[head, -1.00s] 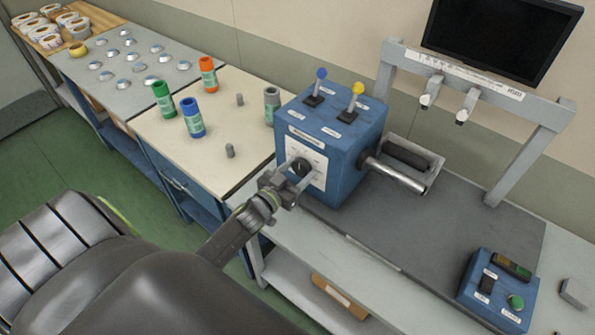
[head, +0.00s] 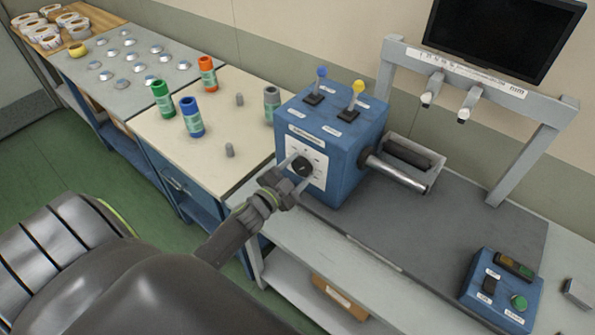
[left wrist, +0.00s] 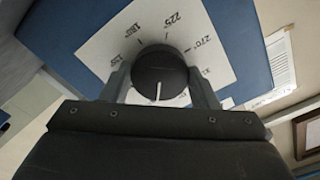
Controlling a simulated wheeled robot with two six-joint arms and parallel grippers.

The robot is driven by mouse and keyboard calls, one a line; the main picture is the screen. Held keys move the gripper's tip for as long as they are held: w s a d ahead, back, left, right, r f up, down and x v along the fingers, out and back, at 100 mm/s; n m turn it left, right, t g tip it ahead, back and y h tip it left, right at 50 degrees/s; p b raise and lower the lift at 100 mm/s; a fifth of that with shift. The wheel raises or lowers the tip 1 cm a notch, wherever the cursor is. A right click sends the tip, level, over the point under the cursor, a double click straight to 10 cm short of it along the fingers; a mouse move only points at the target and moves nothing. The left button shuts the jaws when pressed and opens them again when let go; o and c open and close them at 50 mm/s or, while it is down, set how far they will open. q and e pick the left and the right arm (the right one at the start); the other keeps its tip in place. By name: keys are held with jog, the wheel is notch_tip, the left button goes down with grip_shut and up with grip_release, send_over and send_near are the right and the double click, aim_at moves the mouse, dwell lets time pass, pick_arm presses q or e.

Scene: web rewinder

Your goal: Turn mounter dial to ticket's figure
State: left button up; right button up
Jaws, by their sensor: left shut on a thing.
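The black round dial (head: 302,167) sits on a white scale plate (head: 318,178) on the front of the blue mounter box (head: 352,165). My left gripper (head: 297,172) is at the dial, with its fingers on either side of it. In the left wrist view the gripper (left wrist: 160,88) is shut on the dial (left wrist: 160,68). The dial's white pointer line runs down toward the gripper's palm in that view. The figures 180, 225 and 270 show along the plate's far side; the figure at the pointer is hidden. I cannot make out a ticket's figure. My right gripper is out of view.
Blue and yellow levers (head: 357,88) stand on the box. A metal roller (head: 402,174) sticks out to its right. A control box (head: 500,290) stands front right under a dark monitor (head: 505,35). Green, blue and orange tubes stand on the left table (head: 190,150).

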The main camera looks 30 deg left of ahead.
pick_arm(q)
jog(key=shift+m, duration=0.6)
jog(key=o, duration=1)
jog(key=shift+s+f, duration=0.1)
jog(key=shift+s, duration=0.4)
jog(key=s+a+b, duration=0.1)
jog(key=s+b, duration=0.3)
jog(key=s, duration=1.2)
jog(key=shift+s+a, duration=0.15)
jog(key=shift+s, duration=0.1)
